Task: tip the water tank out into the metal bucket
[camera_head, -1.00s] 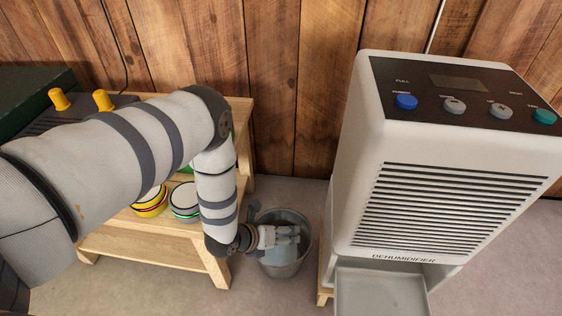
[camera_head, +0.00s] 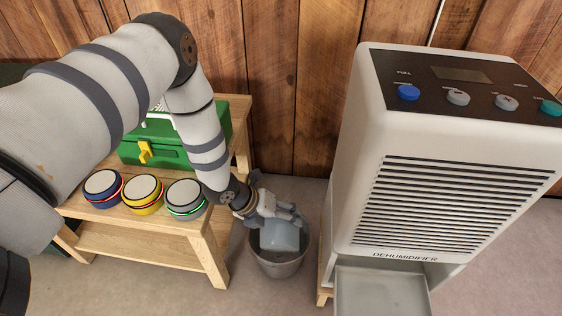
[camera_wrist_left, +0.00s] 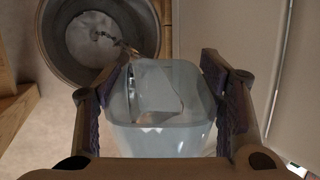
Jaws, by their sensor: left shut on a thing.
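My left gripper (camera_head: 284,214) is shut on the water tank (camera_head: 280,237), a pale blue, translucent open box. It holds the tank tilted just above the grey metal bucket (camera_head: 275,266) on the floor, partly hiding the bucket's mouth. In the left wrist view the tank (camera_wrist_left: 160,135) sits between the two fingers, and the bucket (camera_wrist_left: 62,70) lies beyond its open end. A clear streak that looks like water runs from the tank's mouth towards the bucket, and a pale patch shows inside the bucket. My right gripper is in neither view.
The white dehumidifier (camera_head: 440,215) stands close right of the bucket, with a grey open tray-like part (camera_head: 380,290) at its foot. A wooden bench (camera_head: 140,232) stands left, bearing a green box (camera_head: 150,152) and a row of tins (camera_head: 143,190). A plank wall is behind.

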